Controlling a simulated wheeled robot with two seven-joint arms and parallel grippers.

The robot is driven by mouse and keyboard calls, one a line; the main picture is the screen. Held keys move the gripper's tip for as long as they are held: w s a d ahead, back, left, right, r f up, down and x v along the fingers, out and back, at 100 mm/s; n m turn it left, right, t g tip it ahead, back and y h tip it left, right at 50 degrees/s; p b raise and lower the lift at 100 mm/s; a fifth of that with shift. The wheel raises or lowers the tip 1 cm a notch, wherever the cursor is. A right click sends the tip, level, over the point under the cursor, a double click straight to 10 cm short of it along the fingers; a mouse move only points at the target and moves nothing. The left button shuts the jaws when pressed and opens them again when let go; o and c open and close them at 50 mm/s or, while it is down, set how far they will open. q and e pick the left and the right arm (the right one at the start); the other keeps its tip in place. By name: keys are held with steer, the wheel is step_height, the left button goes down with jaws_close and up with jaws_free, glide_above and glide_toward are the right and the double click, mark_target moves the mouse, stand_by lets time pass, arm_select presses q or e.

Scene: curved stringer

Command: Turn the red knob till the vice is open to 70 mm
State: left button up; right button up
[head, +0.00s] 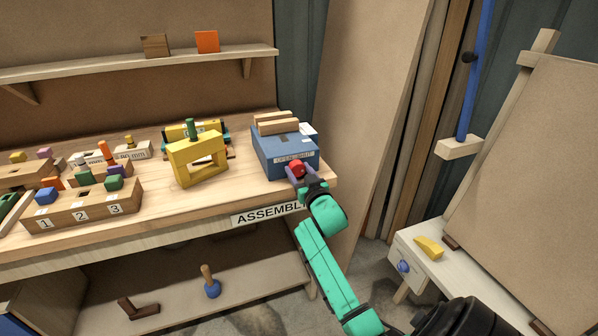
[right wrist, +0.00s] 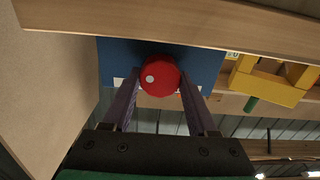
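The vice is a blue block (head: 272,152) at the right end of the workbench, with pale wooden jaw pieces (head: 278,127) on top and a label on its front whose number is too small to read surely. The red knob (head: 297,169) sticks out of its front, low down. My right gripper (head: 298,175) is at the knob, one finger on each side. In the right wrist view the red knob (right wrist: 160,76), with a white dot left of its centre, fills the space between the purple fingertips, which appear to touch it. The jaw gap is unclear. My left gripper is out of view.
A yellow frame (head: 196,163) stands left of the vice. A numbered wooden block (head: 82,208) with coloured pegs is further left. A leaning board (head: 367,110) is close on the right. A small cabinet (head: 455,262) holds a yellow piece.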

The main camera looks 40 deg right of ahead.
steer(key=shift+c, duration=1.4)
steer(key=shift+n, duration=0.3)
